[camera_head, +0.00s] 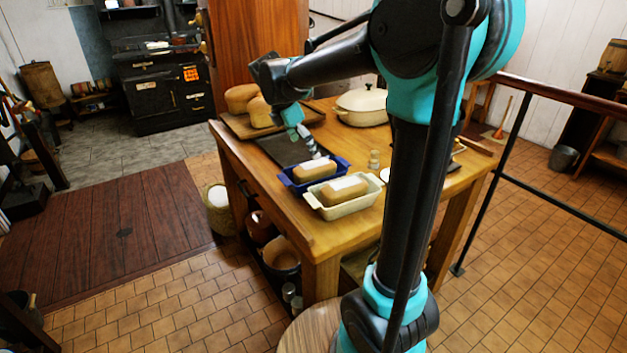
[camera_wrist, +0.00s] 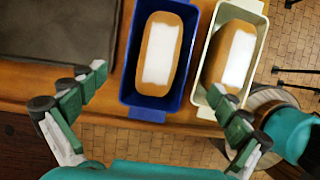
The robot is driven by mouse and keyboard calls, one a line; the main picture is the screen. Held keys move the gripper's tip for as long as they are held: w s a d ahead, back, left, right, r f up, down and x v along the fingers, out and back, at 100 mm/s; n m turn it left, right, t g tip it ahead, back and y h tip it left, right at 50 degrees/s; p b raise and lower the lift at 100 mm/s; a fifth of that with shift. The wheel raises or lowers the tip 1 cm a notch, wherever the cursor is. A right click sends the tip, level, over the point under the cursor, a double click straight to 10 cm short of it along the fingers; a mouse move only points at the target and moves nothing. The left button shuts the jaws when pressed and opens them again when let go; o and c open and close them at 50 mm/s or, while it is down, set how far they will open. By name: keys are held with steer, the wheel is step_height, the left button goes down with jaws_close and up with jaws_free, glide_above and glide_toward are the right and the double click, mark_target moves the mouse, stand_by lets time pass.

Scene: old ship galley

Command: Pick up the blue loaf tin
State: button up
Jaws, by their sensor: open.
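The blue loaf tin (camera_head: 291,185) stands on the wooden table with a brown loaf (camera_head: 313,169) in it. In the wrist view the blue tin (camera_wrist: 150,114) is upper middle, and its loaf has a white strip on top. My gripper (camera_head: 308,143) is just above and behind the blue tin in the head view. In the wrist view my gripper (camera_wrist: 158,80) is open and empty, with one finger left of the blue tin and the other over the near end of the cream tin. I cannot tell the exact height gap.
A cream loaf tin (camera_head: 347,211) with a similar loaf stands close beside the blue tin. A dark tray (camera_head: 275,148) lies behind it. Round loaves on a board (camera_head: 235,125), a cream lidded pot (camera_head: 361,107) and small jars (camera_head: 374,159) also stand on the table.

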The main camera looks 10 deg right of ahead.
mark_target(313, 164)
steer(key=x, duration=1)
steer(key=shift+a+f, duration=0.15)
steer(key=shift+f, duration=0.15)
steer(key=c, duration=1.1)
steer(key=shift+o, duration=0.2)
steer(key=shift+r, duration=0.2)
